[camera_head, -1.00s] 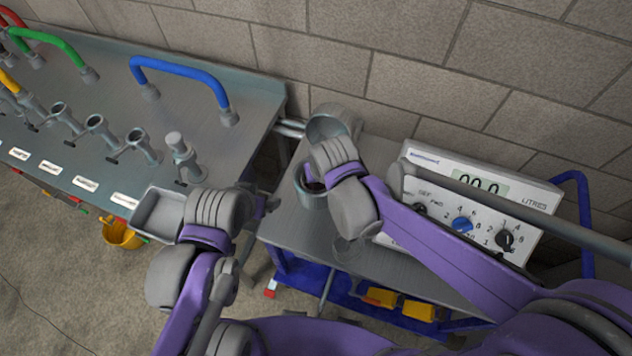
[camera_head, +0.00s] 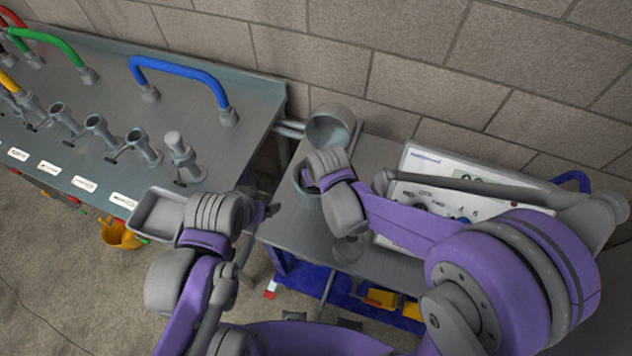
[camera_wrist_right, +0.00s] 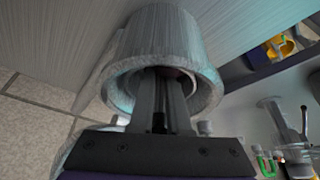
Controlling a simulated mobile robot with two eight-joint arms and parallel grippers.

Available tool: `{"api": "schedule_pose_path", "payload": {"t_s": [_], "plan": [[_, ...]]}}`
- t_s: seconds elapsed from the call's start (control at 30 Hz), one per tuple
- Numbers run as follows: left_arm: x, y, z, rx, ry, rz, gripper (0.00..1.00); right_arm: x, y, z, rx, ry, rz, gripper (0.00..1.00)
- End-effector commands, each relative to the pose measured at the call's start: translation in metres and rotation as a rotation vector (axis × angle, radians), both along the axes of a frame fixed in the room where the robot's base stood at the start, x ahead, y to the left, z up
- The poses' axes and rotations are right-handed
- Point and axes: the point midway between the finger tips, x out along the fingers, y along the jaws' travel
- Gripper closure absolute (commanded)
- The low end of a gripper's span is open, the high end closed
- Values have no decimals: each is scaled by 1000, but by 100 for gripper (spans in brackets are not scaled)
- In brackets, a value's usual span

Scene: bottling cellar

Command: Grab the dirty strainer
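My right gripper (camera_wrist_right: 162,100) points into the mouth of a grey metal cup-shaped vessel (camera_wrist_right: 160,35) in the right wrist view. A dark reddish-brown patch shows inside the vessel behind the fingers. The fingertips are hidden inside, so I cannot tell whether they hold anything. In the head view this vessel (camera_head: 308,197) stands on the right bench, mostly covered by my right wrist. A second, wider metal vessel (camera_head: 330,128) stands behind it. I cannot tell for sure which one is the strainer. My left gripper (camera_head: 268,205) is near the gap between the benches, apart from both vessels; its fingers are unclear.
A white meter box with knobs (camera_head: 412,163) stands right of the vessels, partly behind my right arm. The left bench (camera_head: 200,85) holds several taps and a blue handle (camera_head: 180,70). A shallow grey tray (camera_head: 160,212) is at its front corner. A brick wall is behind.

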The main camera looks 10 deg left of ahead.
Motion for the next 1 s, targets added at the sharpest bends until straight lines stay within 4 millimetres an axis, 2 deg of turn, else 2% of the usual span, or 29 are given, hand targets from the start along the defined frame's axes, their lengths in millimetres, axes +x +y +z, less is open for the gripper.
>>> {"api": "schedule_pose_path", "payload": {"t_s": [0.07,1.0], "plan": [[0,0,0,0,0,0,12,0,0,0,0,0,0,100],[0,0,0,0,0,0,12,0,0,0,0,0,0,100]]}}
